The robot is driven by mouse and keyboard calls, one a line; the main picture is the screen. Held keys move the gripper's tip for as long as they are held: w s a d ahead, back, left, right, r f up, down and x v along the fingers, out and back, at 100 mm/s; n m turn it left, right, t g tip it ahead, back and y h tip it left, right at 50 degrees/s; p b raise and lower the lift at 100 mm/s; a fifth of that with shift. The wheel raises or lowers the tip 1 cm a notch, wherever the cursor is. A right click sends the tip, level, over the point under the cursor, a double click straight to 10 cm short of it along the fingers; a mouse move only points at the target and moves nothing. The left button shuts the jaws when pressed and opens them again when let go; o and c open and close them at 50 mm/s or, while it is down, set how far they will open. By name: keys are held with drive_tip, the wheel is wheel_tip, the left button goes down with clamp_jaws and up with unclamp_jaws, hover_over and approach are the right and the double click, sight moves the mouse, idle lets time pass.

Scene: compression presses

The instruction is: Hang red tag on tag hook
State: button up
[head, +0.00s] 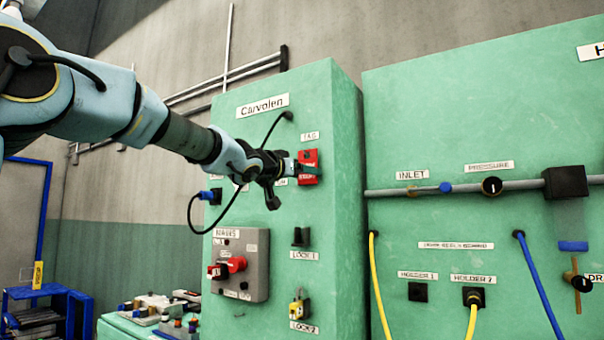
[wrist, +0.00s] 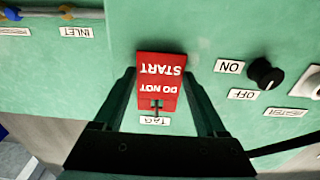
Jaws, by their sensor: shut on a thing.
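The red tag (head: 308,160) reads DO NOT START in the wrist view (wrist: 160,72), where it appears upside down. It is at the front of the green Carvolen cabinet, next to the TAG label (head: 310,135). My gripper (head: 294,168) is shut on the tag, with one finger along each side edge in the wrist view (wrist: 160,78). A small dark piece (wrist: 157,106) shows at the tag's edge nearest the TAG label. I cannot tell whether this is the tag hook passing through the tag or just its slot.
An ON/OFF knob (wrist: 266,74) is beside the tag in the wrist view. Below my gripper are a grey MAINS box (head: 240,285) with red switches and the LOCK 1 fitting (head: 301,237). A second green cabinet (head: 440,220) with pipe and hoses stands to the right.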

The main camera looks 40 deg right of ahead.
drive_tip(key=o, duration=0.9)
drive_tip(key=v, duration=1.1)
drive_tip(key=shift+w, duration=0.1)
